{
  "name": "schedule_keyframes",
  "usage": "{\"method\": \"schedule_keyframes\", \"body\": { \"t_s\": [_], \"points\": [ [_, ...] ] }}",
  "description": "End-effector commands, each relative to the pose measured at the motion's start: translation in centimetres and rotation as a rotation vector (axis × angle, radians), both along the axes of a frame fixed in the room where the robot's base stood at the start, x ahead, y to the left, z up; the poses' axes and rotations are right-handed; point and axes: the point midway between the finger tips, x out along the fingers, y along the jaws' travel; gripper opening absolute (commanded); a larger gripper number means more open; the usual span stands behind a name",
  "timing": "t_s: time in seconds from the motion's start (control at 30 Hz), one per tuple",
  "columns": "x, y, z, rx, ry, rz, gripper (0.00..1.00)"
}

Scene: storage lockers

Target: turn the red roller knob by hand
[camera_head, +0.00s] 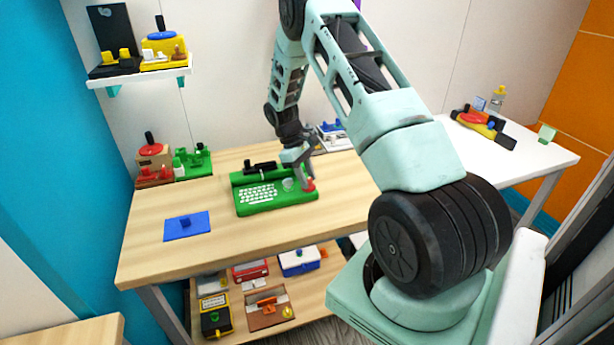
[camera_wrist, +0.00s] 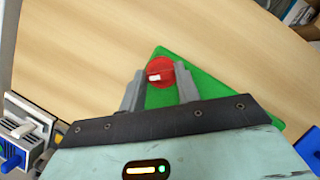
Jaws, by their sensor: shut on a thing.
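The red roller knob (camera_wrist: 161,72) sits at the corner of a green typewriter-like device (camera_wrist: 203,82). In the head view the knob (camera_head: 309,185) is at the right end of the green device (camera_head: 275,206), which has a white keyboard and lies on the wooden table. My gripper (camera_wrist: 160,82) reaches down over that corner, with its two grey fingers on either side of the knob. It is shut on the knob. In the head view my gripper (camera_head: 303,172) partly hides the device's right end.
A blue flat plate (camera_head: 187,226) lies on the wooden table (camera_head: 150,255) to the left. A brown and red device (camera_head: 154,165) and a green one (camera_head: 192,162) stand at the back left. The table front is mostly clear. A lower shelf (camera_head: 325,280) holds several devices.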

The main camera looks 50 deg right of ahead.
Motion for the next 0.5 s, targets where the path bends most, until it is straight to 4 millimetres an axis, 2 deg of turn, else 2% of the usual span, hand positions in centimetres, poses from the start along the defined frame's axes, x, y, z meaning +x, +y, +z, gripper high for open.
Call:
{"method": "schedule_keyframes", "body": {
  "t_s": [0.5],
  "points": [
    [-0.26, 0.45, -0.31, 0.004, 0.003, 0.456, 0.09]
  ]
}}
